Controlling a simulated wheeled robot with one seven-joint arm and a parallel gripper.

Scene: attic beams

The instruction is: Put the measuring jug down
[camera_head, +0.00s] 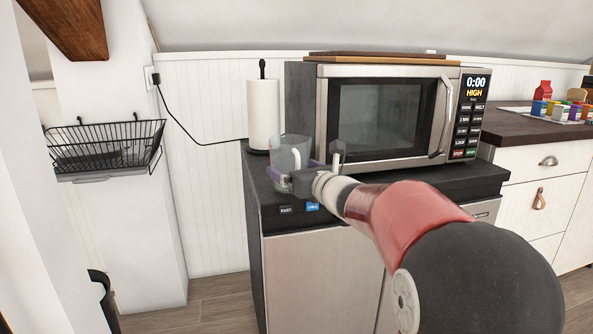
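The measuring jug (288,152) is clear and looks upright. It is over the front left of the dark counter top (262,190), in front of the paper towel roll. I cannot tell whether its base touches the counter. My gripper (308,172) is at the jug's lower right side, with a purple-tinted part against or across the jug. My wrist and arm hide part of the fingers, so their closure on the jug is unclear.
A microwave (380,118) stands right of the jug, with boards (375,56) on top. A paper towel roll (263,112) stands behind it. A wire basket (105,145) hangs at left. Paint jars (560,112) sit on the right counter. Little bare counter shows around the jug.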

